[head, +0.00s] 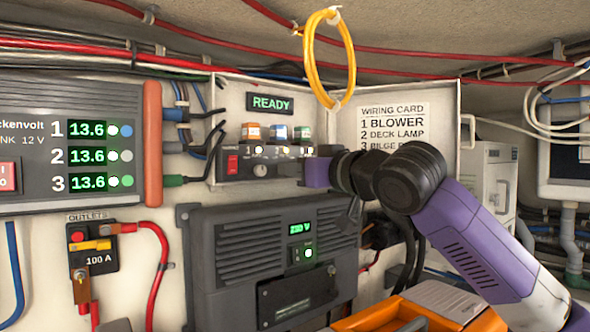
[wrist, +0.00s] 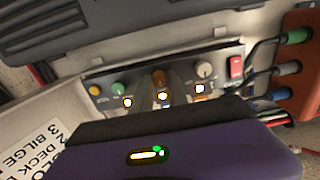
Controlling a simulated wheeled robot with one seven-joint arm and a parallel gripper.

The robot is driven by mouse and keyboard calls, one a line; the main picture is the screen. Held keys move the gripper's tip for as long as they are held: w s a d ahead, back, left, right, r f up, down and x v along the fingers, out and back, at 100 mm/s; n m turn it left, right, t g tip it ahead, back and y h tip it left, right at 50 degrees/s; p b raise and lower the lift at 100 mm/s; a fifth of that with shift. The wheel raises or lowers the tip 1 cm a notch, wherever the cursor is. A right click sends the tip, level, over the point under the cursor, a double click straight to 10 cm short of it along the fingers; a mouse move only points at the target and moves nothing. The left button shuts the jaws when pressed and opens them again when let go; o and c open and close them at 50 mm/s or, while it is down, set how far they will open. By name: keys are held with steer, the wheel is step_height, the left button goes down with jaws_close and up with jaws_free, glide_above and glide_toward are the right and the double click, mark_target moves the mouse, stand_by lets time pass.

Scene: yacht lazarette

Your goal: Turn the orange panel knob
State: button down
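The control panel (head: 285,178) sits below the READY sign in the head view. Its white knob (head: 260,171) and red switch (head: 232,164) show, but my gripper (head: 308,173) covers the part to their right. In the wrist view the picture is turned over. My purple gripper body (wrist: 190,150) fills the bottom of the wrist view, in front of the panel.
Orange, blue and green-topped parts (head: 278,133) with lit lamps line the panel's upper edge. A grey box with a 230 V display (head: 270,250) is below. A battery monitor (head: 75,145) is at left. A yellow loop (head: 310,60) hangs above; the wiring card (head: 392,128) is at right.

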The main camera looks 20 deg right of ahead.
steer(key=shift+n, duration=0.3)
steer(key=shift+f+n+b, duration=0.1)
steer(key=shift+n+b, duration=0.25)
steer(key=shift+n, duration=3.75)
steer(key=c, duration=1.3)
jaws_free()
steer(key=shift+s, duration=0.1)
